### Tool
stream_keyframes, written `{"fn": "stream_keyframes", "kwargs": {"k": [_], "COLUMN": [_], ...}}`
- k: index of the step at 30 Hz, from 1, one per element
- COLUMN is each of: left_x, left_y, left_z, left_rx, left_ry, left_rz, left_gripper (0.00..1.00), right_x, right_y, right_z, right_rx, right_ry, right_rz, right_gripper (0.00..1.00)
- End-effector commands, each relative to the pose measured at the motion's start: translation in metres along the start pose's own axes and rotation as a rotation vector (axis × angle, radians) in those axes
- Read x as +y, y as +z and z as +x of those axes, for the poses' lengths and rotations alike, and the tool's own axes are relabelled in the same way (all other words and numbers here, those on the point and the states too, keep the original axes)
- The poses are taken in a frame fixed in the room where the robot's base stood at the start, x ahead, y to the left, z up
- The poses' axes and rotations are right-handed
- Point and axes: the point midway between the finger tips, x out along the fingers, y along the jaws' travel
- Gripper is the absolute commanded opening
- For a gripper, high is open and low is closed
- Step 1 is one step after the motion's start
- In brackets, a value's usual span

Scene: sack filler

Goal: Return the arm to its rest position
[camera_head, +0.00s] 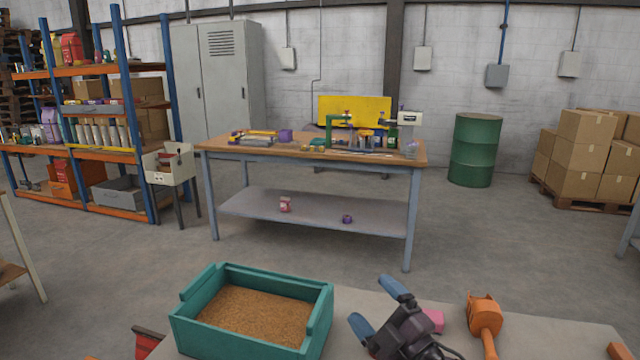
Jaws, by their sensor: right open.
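My right gripper (368,300), with two blue fingers spread apart, is open and empty at the bottom centre of the head view. It is over the near table (560,340), to the right of the teal box (322,322) and apart from it. The teal box holds brown granular material (255,315). An orange tool with a handle (485,315), perhaps a scoop, lies to the right of my gripper. A pink object (434,319) is partly hidden behind my gripper. My left gripper is not in view.
A red object (148,341) is at the table's left edge, and an orange piece (618,351) at lower right. A cluttered workbench (412,175) stands beyond open floor. Shelves (90,155), a green drum (474,150) and stacked cartons (583,150) are farther back.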

Motion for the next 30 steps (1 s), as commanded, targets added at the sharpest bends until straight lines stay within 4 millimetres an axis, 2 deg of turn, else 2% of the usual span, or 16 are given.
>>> {"fn": "stream_keyframes", "kwargs": {"k": [1, 6, 12, 19, 24, 27, 30], "left_x": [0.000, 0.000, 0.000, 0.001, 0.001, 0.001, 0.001], "left_y": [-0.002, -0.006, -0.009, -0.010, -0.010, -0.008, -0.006], "left_z": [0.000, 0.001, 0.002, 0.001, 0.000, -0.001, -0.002], "left_rx": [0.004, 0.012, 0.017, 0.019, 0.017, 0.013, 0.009], "left_ry": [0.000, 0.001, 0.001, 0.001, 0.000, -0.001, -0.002], "left_rz": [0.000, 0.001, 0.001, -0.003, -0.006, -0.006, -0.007], "left_gripper": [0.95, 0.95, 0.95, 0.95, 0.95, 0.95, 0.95], "right_x": [-0.009, -0.043, -0.085, -0.123, -0.149, -0.162, -0.170], "right_y": [0.016, 0.060, 0.090, 0.100, 0.096, 0.088, 0.083], "right_z": [-0.017, -0.078, -0.161, -0.264, -0.336, -0.366, -0.385], "right_rx": [-0.087, -0.353, -0.609, -0.829, -0.980, -1.042, -1.079], "right_ry": [-0.004, -0.008, -0.001, 0.041, 0.058, 0.053, 0.046], "right_rz": [0.115, 0.458, 0.744, 0.921, 0.966, 0.984, 0.994], "right_gripper": [0.87, 0.87, 0.87, 0.87, 0.87, 0.87, 0.87]}}
